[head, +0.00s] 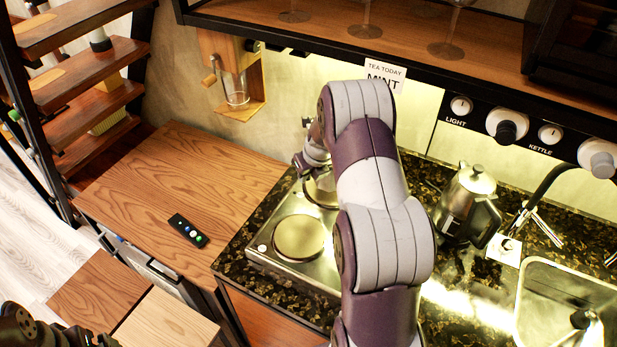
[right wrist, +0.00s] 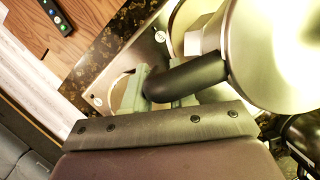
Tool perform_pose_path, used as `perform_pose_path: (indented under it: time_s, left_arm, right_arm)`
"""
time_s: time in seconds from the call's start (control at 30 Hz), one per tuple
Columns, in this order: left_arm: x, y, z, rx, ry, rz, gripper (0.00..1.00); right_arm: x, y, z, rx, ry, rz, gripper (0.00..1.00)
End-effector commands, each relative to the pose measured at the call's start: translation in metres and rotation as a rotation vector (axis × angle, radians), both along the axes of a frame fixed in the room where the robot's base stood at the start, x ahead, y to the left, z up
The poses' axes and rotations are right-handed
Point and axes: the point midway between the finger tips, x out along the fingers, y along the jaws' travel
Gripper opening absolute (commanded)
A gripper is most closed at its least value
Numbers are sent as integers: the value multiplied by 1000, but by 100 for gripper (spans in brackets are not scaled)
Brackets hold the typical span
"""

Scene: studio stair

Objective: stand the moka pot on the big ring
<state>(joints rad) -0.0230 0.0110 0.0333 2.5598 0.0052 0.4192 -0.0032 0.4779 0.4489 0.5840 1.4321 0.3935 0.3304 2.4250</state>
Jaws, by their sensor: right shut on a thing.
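The moka pot shows in the right wrist view as a shiny metal body (right wrist: 270,50) with a black handle (right wrist: 190,77). My right gripper (right wrist: 158,92) is shut on that handle. In the head view my right arm hides the pot, and only part of the right gripper (head: 313,160) shows beyond the arm. The steel hob (head: 325,268) has a round tan ring (head: 298,238) in front, bare. A second ring (head: 320,190) behind it is partly covered by my arm, so I cannot compare their sizes. I cannot tell whether the pot touches the hob.
A steel kettle (head: 468,200) with a black handle stands right of my arm, near the tap and sink (head: 565,295). A black remote (head: 188,230) lies on the wooden counter (head: 180,180), otherwise clear. A shelf with glasses (head: 440,45) overhangs the back.

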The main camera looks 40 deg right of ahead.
Motion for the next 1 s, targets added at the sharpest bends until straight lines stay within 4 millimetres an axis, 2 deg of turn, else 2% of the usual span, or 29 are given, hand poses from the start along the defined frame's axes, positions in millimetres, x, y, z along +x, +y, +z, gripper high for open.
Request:
perform_pose_path:
  time_s: [0.07,0.2,0.3,0.5,0.53,0.6,0.87,1.0]
  left_arm:
    - [0,0,3,0,0,0,100]
    - [0,0,6,0,0,0,100]
    - [0,0,7,0,0,0,100]
    - [0,0,6,0,0,0,100]
    - [0,0,6,0,0,0,100]
    - [0,0,6,0,0,0,100]
    - [0,0,6,0,0,0,100]
    - [0,0,5,0,0,0,100]
  right_arm:
    - [5,2,-3,-2,-2,1,0]
    - [5,3,-29,-1,1,0,0]
    - [5,2,-41,-2,-2,0,0]
    - [5,2,-43,-3,-3,0,0]
    - [4,2,-44,-1,0,0,32]
    - [4,2,-44,-1,0,0,51]
    - [4,2,-44,-1,0,0,51]
    - [1,3,-35,-2,0,0,51]
